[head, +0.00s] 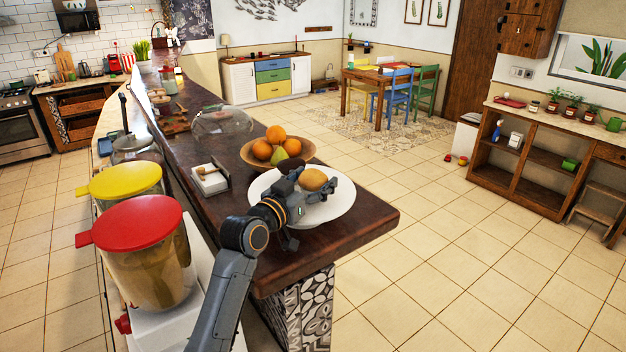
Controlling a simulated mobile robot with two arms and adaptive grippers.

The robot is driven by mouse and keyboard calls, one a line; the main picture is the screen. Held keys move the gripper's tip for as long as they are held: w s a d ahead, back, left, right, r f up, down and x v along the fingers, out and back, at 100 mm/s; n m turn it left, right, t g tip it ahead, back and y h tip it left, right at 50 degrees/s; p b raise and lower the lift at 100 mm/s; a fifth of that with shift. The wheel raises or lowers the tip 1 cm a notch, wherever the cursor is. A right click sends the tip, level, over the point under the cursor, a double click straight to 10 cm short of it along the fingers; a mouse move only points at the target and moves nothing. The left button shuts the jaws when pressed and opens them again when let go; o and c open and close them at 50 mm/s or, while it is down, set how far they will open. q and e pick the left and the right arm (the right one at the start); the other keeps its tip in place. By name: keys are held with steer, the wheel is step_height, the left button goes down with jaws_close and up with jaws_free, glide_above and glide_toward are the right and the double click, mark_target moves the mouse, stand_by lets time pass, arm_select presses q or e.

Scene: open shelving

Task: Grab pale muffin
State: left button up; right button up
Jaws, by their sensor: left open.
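A pale muffin (313,180) sits on a white plate (338,205) near the end of the dark wooden counter. A dark muffin (290,165) shows behind my gripper on the same plate, partly hidden by it. My left gripper (318,190) is open over the plate, with its fingers on either side of the pale muffin. I cannot tell if the fingers touch it. My right gripper is not in view.
A wooden bowl (248,153) of oranges and a green pear stands just behind the plate. A small white tray (211,183) lies to the left, and a glass dome (222,122) stands farther back. Pitchers with yellow (126,180) and red (130,223) lids stand at the near left.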

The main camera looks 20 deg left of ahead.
arm_select(q)
steer(key=c, duration=1)
steer(key=shift+o, duration=0.2)
